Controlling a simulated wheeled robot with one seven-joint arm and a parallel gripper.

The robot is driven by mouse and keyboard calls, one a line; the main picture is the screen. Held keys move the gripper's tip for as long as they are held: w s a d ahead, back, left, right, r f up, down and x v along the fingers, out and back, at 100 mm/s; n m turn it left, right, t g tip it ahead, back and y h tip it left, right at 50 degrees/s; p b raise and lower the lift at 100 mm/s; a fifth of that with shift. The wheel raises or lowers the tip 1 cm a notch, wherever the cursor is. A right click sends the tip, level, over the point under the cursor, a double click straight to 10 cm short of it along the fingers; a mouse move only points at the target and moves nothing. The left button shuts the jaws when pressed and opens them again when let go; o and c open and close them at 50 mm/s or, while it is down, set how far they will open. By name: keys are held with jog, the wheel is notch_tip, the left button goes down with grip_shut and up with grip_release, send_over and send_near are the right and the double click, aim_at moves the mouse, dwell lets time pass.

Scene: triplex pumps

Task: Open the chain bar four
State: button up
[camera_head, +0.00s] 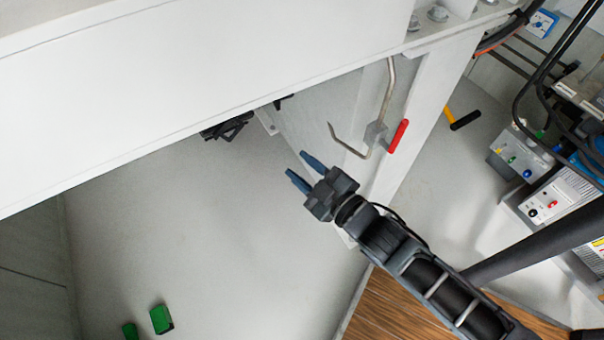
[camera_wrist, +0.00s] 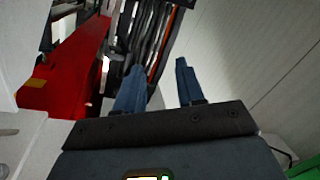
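No part is clearly marked as chain bar four. A bent metal rod (camera_head: 387,88) with a red handle (camera_head: 398,136) is mounted on a pale upright in the head view. The rod's lower end curves left to a pointed tip. In the wrist view my gripper (camera_wrist: 157,70) is also open and empty. A large red part (camera_wrist: 68,62) stands left of the fingers there; I cannot tell whether it is the handle.
A large white beam (camera_head: 200,80) crosses the upper left. Black cables (camera_wrist: 155,35) hang beyond my fingers. Green blocks (camera_head: 161,319) lie on the grey floor at lower left. Control boxes (camera_head: 520,150) stand at right. The floor left of my gripper is mostly clear.

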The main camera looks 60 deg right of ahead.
jog(key=s+a+r+n+t+y+p, duration=0.1)
jog(key=a+r+n+y, duration=0.1)
jog(key=a+r+n, duration=0.2)
jog(key=shift+s+a+t, duration=0.3)
jog(key=shift+a+t, duration=0.1)
jog(key=shift+a, duration=0.15)
jog(key=shift+w+f, duration=0.1)
jog(key=shift+f, duration=0.05)
